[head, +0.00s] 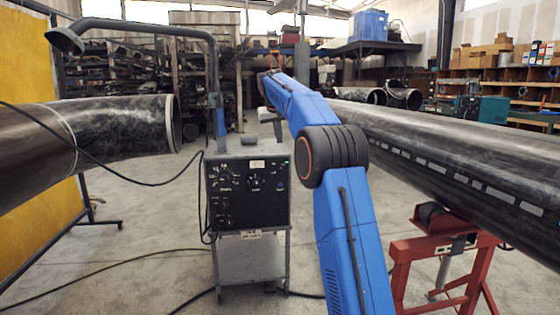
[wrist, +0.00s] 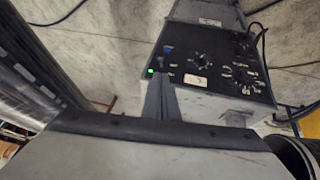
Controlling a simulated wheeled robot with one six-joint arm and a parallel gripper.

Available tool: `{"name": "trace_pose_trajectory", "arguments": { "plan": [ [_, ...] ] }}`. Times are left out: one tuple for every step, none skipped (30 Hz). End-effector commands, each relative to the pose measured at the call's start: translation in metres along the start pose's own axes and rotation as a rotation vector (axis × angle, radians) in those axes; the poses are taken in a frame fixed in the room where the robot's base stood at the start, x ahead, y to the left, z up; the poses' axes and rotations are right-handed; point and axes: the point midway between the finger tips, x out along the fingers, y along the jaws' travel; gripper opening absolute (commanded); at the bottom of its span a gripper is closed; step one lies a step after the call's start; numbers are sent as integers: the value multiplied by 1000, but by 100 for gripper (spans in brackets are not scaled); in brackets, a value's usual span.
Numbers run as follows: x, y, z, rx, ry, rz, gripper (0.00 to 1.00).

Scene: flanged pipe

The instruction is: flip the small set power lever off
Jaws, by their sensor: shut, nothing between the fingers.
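The power set is a dark box (head: 248,190) on a grey cart, its black front panel carrying dials and knobs. In the wrist view the panel (wrist: 225,68) appears upside down, with a lit green lamp (wrist: 150,72) at its corner edge. The small power lever cannot be made out for certain; a small blue part (wrist: 168,48) shows on the panel near the lamp. My gripper (wrist: 161,90) is shut and empty. Its fingertips appear beside the lamp in the wrist view; whether they touch the panel cannot be told. In the head view the fingers are not clear.
A large dark pipe (head: 440,150) on a red stand (head: 440,262) lies to the right. A bent flanged pipe (head: 110,130) is at left, before a yellow screen (head: 25,70). A cable (head: 115,172) runs to the box. Concrete floor around the cart is mostly free.

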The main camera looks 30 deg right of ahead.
Motion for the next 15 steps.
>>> {"name": "trace_pose_trajectory", "arguments": {
  "plan": [
    [0, 0, -1, 1, 1, 0, 0],
    [0, 0, -1, 1, 1, 0, 0],
    [0, 0, -1, 1, 1, 0, 0],
    [0, 0, -1, 1, 1, 0, 0],
    [0, 0, 0, 1, 0, 0, 0],
    [0, 0, 0, 0, 0, 0, 0],
    [0, 0, 0, 0, 0, 0, 0],
    [0, 0, 0, 0, 0, 0, 0],
    [0, 0, 0, 0, 0, 0, 0],
    [1, 0, 0, 0, 0, 0, 0],
    [2, 0, 0, 0, 0, 0, 0],
    [3, 0, 0, 0, -1, 0, 0],
    [5, 0, 0, 0, -1, 0, 0],
    [7, 0, 0, 0, -1, 0, 0],
    [11, 0, 0, 0, -1, 0, 0]
  ]
}}
